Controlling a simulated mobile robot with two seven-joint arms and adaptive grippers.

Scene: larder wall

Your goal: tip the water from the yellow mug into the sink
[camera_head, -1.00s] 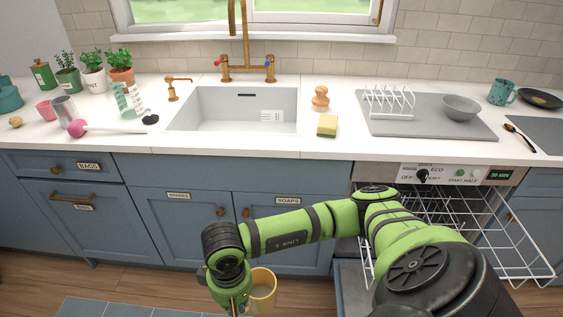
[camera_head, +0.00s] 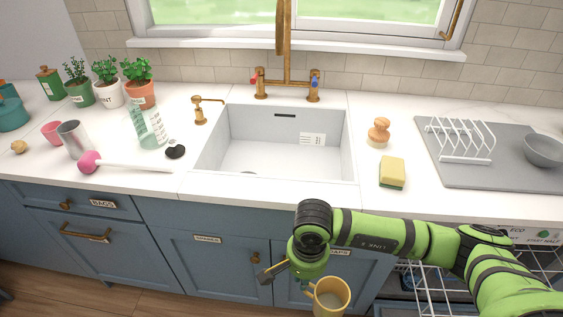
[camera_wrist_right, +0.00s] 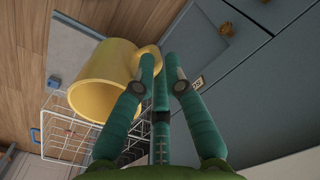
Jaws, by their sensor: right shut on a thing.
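The yellow mug (camera_head: 345,298) hangs low in front of the blue cabinet doors, below counter height, mouth up and roughly upright. Its inside shows a pale grey surface, perhaps the water. My right gripper (camera_wrist_right: 159,68) is shut on the mug's handle, with the mug body left of the fingers in the wrist view (camera_wrist_right: 100,82). In the head view the right gripper (camera_head: 292,274) is just left of the mug and partly hides its handle side. The white sink (camera_head: 250,168) is set in the counter, above and behind the mug. My left gripper is out of view.
The counter's front edge (camera_head: 290,196) lies between mug and sink. A brass tap (camera_head: 287,75) stands behind the basin. A sponge (camera_head: 392,172) and brush (camera_head: 379,132) are right of it; a pink-ended plunger (camera_head: 125,164) lies left. The open dishwasher's wire rack (camera_head: 440,282) is right of the mug.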

